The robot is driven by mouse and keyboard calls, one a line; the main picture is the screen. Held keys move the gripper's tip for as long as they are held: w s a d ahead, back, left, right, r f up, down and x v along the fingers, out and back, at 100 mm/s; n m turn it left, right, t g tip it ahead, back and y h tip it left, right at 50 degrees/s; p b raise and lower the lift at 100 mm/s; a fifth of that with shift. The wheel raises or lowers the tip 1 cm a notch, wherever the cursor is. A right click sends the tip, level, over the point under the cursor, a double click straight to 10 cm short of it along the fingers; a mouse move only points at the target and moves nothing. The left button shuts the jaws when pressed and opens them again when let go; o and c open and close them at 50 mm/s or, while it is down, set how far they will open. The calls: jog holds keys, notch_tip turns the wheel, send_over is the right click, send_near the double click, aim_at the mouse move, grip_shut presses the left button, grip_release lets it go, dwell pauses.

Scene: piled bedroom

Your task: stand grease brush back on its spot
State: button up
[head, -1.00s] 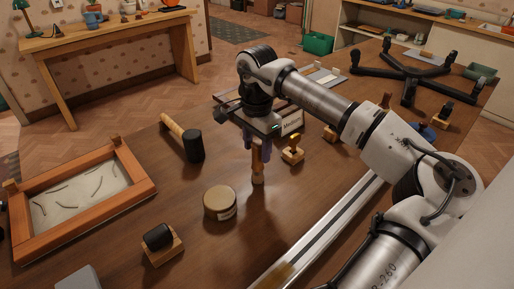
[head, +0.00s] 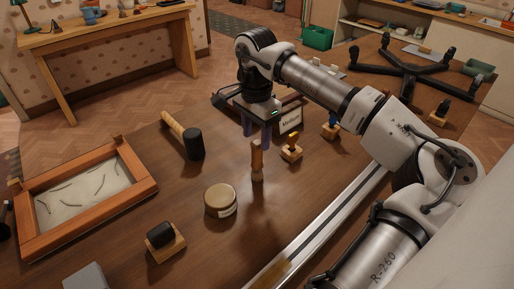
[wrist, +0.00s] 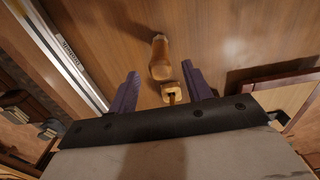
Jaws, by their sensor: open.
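The grease brush (head: 257,161), with a wooden handle and paler lower end, stands upright on the brown table. My gripper (head: 257,131) is open above it, with its purple fingers near the handle's top in the head view. In the wrist view a wooden piece that looks like the brush (wrist: 160,58) shows beyond the open gripper (wrist: 161,87). A small pale wooden part with a dark hole lies between the fingers. I cannot tell whether it belongs to the brush. No finger visibly grips the brush. Any marking under the brush is hidden.
A round tin (head: 220,201) stands left of the brush, and a black-headed mallet (head: 188,142) lies behind it. A small block with a yellow top (head: 291,148) is at right. A metal rail (head: 325,222) crosses the front right. A sand-filled wooden frame (head: 95,228) lies left.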

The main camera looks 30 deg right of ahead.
dwell(0.7)
jog(key=shift+r+p, duration=0.7)
jog(key=shift+r, duration=0.45)
jog(key=shift+f, duration=0.1)
jog(key=shift+s, duration=0.1)
